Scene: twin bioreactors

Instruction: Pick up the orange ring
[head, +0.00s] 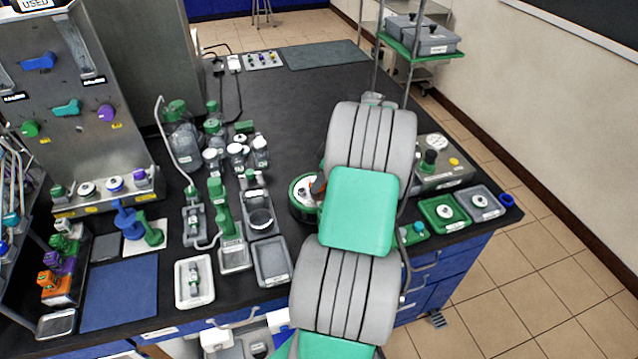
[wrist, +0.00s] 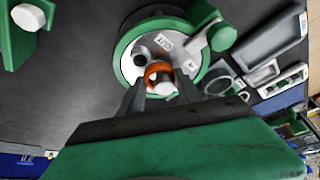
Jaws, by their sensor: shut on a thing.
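The orange ring (wrist: 158,68) shows in the wrist view between the fingertips of my gripper (wrist: 155,88). My gripper is shut on it. The ring is above or at the white top of a round green-rimmed device (wrist: 121,50); I cannot tell whether it still touches that top. A white knob or cap shows just by the ring.
Grey trays (head: 271,262) and bottles (head: 237,155) stand left of my arm on the dark bench. A green tray (head: 436,226) and a grey tray (head: 489,211) lie to the right, near the bench edge. A blue mat (head: 120,293) lies at front left.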

